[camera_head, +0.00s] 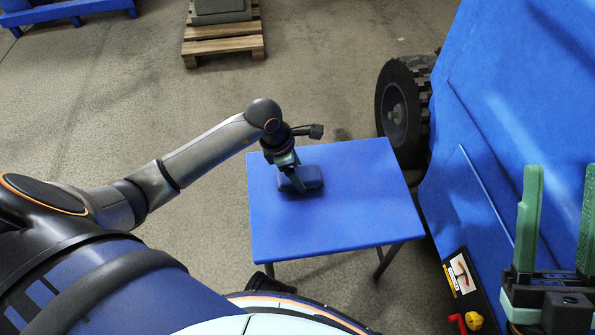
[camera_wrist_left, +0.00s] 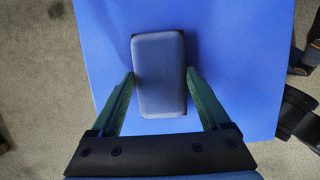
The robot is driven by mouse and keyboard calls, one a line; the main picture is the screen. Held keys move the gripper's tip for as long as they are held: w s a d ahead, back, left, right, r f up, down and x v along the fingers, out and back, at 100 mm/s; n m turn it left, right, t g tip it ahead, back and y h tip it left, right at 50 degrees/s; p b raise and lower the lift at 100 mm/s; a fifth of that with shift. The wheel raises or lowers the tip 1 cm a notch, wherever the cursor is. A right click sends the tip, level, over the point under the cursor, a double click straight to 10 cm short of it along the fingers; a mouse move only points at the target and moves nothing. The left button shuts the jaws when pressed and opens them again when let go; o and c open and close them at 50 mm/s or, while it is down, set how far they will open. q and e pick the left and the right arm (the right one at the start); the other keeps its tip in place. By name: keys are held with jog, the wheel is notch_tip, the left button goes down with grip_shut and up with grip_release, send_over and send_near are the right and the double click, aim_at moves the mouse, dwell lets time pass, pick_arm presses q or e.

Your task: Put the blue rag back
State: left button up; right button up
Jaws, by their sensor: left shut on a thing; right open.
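The blue rag (camera_head: 311,177) looks like a dark slate-blue, rounded block on the blue table (camera_head: 345,228). It also shows in the left wrist view (camera_wrist_left: 158,75), lengthwise between the fingers. My left gripper (camera_head: 290,178) reaches down over the table and is shut on the blue rag, with one green finger on each side in the left wrist view (camera_wrist_left: 160,85). The rag seems to be at or just above the tabletop; I cannot tell if it touches. My right gripper (camera_head: 557,225) is open and empty at the right edge, fingers pointing up.
A large blue machine body with a black wheel (camera_head: 398,110) stands right of the table. A panel with a yellow knob (camera_head: 474,320) is at the lower right. A wooden pallet (camera_head: 224,42) carries a grey block at the back. Most of the tabletop is clear.

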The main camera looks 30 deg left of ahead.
pick_arm(q)
jog(key=shift+f, duration=0.15)
jog(key=o, duration=1.2)
jog(key=shift+c, duration=0.2)
